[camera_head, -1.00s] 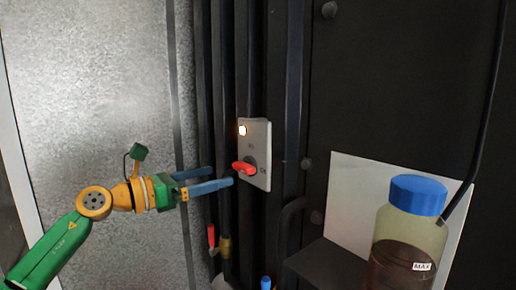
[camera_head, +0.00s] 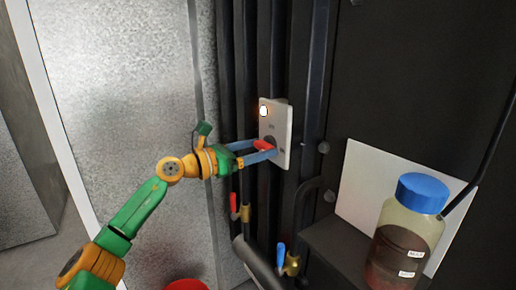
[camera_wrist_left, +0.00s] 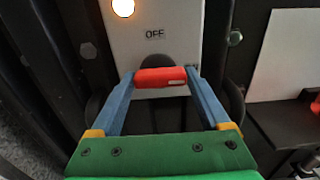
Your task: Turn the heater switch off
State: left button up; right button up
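The heater switch is a pale plate (camera_head: 281,120) with a lit lamp (camera_head: 263,111) at its upper left and a red handle (camera_head: 262,146) on a dark round base. In the left wrist view the red handle (camera_wrist_left: 160,77) lies level, below the "OFF" label (camera_wrist_left: 155,34); the lamp (camera_wrist_left: 123,7) glows there too. My left gripper (camera_head: 263,150) is at the switch, its blue fingers spread on either side of the handle. The fingertips are close to the handle's two ends; whether they touch is unclear. My right gripper is not in view.
Dark vertical pipes (camera_head: 248,80) run beside the switch. A blue-capped bottle (camera_head: 407,238) of dark liquid stands at the right before a white panel (camera_head: 375,190). Red-handled (camera_head: 234,204) and blue-handled (camera_head: 281,255) valves sit below. A metal panel (camera_head: 120,90) fills the left.

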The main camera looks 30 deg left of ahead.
pick_arm(q)
jog(key=c, duration=0.3)
jog(key=shift+n, duration=0.4)
jog(key=n+p, duration=0.2)
jog(key=n, duration=0.1)
jog(key=shift+r, duration=0.15)
jog(key=n+p, duration=0.3)
jog(key=n, duration=0.1)
jog(key=shift+n, duration=0.3)
jog(key=n+p, duration=0.4)
jog(key=n, duration=0.1)
jog(key=shift+r, duration=0.1)
jog(key=shift+a+n+p, duration=0.1)
jog(key=shift+n+p, duration=1.35)
jog(key=shift+n, duration=0.85)
jog(key=shift+f, duration=0.2)
